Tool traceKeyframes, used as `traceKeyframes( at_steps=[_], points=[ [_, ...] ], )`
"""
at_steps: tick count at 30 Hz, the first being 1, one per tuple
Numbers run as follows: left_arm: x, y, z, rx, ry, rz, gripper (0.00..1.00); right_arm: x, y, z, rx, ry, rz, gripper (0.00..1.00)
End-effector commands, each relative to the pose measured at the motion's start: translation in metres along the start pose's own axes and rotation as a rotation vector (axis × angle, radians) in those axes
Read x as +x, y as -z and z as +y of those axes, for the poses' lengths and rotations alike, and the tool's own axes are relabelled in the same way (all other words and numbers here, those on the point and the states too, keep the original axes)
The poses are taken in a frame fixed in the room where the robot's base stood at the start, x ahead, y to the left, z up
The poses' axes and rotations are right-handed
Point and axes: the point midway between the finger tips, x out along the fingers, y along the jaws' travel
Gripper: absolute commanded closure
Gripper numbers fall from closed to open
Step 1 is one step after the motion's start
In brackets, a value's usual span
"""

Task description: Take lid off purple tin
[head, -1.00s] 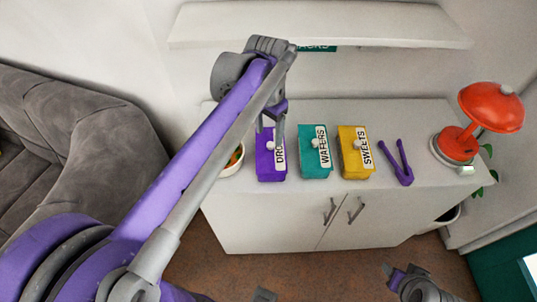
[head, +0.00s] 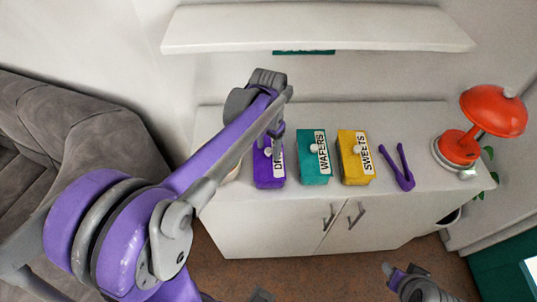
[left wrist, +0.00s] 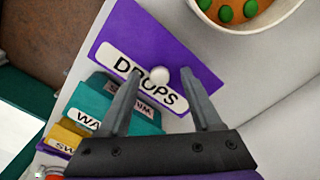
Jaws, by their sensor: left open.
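The purple tin (head: 268,175) labelled DROPS stands upright at the left of the row on the white cabinet, its lid on. In the left wrist view its purple lid (left wrist: 118,32) carries a small white knob (left wrist: 160,76). My left gripper (left wrist: 166,78) is open, with one finger on either side of the knob in that view. I cannot tell whether the fingers touch the lid. In the head view my left gripper (head: 268,138) is over the tin and partly hides it. My right gripper (head: 396,274) is low at the bottom, in front of the cabinet; its jaws are unclear.
A teal WAFERS tin (head: 314,165) and a yellow SWEETS tin (head: 354,170) stand to the right. Purple tongs (head: 403,172) and a red lamp (head: 492,112) are farther right. A white bowl (left wrist: 275,22) with green-dotted contents is close beside the purple tin. A shelf (head: 315,28) hangs above.

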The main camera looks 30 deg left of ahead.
Motion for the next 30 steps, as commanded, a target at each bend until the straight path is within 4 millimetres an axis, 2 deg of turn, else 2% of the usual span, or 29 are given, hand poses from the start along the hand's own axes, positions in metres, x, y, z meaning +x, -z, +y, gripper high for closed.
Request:
traceKeyframes(
  at_steps=[7,18,30],
  points=[
    [0.0016,0.0001,0.0002,0.000,0.000,0.000,0.35,0.0000,-0.0001,0.0000,0.000,0.000,0.000,0.50],
    [0.0014,0.0001,0.0002,0.000,0.000,0.000,1.00,0.0000,-0.0001,0.0000,0.000,0.000,0.000,0.50],
    [-0.0002,0.0001,0.0002,0.000,0.000,0.000,1.00,-0.0001,0.0001,0.0000,0.000,0.000,0.000,0.50]
  ],
)
